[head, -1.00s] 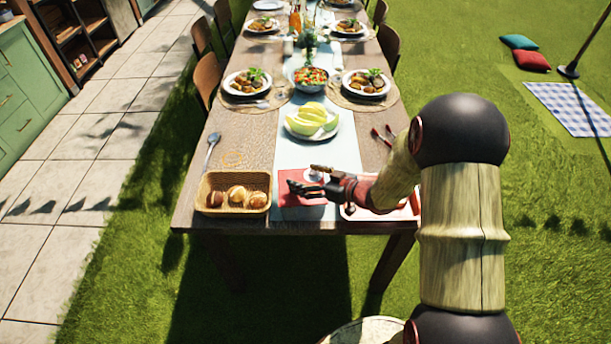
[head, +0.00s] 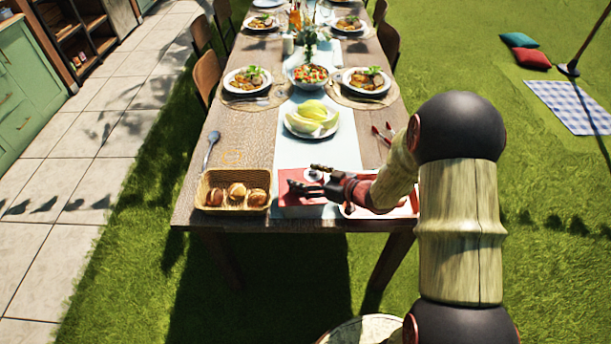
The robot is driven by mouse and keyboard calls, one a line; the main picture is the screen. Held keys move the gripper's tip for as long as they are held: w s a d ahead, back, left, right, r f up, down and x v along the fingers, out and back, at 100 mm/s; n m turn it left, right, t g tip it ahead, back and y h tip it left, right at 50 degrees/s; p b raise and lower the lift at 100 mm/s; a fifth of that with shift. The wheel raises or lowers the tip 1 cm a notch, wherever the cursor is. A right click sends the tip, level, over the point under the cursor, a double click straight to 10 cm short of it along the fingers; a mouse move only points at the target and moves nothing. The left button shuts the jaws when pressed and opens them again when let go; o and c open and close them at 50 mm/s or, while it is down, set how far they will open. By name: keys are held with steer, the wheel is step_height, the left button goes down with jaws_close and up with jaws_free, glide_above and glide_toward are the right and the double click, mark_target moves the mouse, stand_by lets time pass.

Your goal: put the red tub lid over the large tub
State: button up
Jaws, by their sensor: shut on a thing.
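The red tub lid (head: 287,199) is a flat reddish square at the near end of the table, right of the bread basket. My gripper (head: 307,178) reaches over it from the right and is shut on it; the fingers hide part of it and the exact grip. A small pale round spot shows on the lid beside the fingers. I cannot make out the large tub clearly; anything under the lid is hidden. A pale, red-edged tray or container (head: 405,210) lies to the right, partly behind my arm.
A wicker basket (head: 205,206) with bread rolls stands close left of the lid. A plate of melon (head: 290,127), a spoon (head: 210,150) and red-handled cutlery (head: 384,135) lie beyond. The table's near edge (head: 245,221) is close.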

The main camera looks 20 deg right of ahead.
steer(key=o, duration=1.3)
steer(key=shift+c, duration=0.2)
steer(key=v, duration=1.2)
steer(key=shift+r, duration=0.1)
